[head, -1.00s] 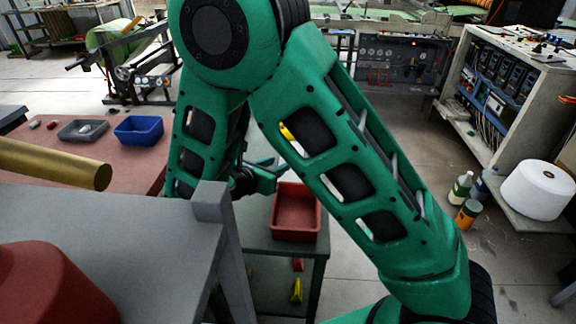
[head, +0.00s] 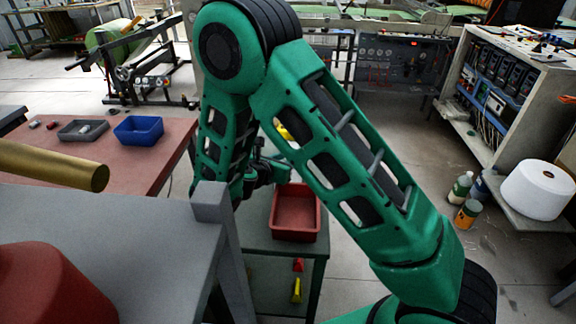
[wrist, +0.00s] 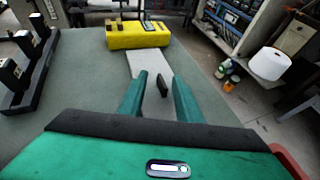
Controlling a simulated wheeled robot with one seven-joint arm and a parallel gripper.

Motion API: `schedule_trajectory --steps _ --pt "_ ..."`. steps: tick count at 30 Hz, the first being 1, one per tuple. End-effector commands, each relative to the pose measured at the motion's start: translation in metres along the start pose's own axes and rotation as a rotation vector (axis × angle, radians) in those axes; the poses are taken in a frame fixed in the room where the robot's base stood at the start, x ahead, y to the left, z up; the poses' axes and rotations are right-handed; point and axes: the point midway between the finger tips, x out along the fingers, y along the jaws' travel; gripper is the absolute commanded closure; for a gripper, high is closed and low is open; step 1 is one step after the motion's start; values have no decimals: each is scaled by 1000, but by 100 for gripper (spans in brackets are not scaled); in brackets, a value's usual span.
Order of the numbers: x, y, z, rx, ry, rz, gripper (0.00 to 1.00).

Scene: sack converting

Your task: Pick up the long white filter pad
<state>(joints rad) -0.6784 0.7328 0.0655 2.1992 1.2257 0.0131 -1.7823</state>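The long white filter pad (wrist: 146,65) shows in the wrist view as a pale flat strip on a grey-green tabletop (wrist: 75,75). The fingers do not visibly hold anything. In the head view my arm hides most of the gripper, and I cannot make out the pad.
A red bin (head: 296,212) stands on a dark green table near my arm. A dark rack with upright posts (wrist: 30,70) stands left in the wrist view. A blue bin (head: 138,130) and a grey tray (head: 83,131) sit on the reddish table. A white roll (head: 540,190) is at right.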

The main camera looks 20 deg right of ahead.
Motion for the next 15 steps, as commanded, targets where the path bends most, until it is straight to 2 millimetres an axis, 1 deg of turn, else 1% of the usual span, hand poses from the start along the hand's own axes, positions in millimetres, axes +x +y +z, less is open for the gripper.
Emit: schedule_trajectory --steps 3,9,11,12,13,15 --pt "5 0 0 0 0 1 68" --pt "5 0 0 0 0 1 68" --pt "5 0 0 0 0 1 83" --pt "5 0 0 0 0 1 92" --pt "5 0 0 0 0 1 100" --pt "5 0 0 0 0 1 100"
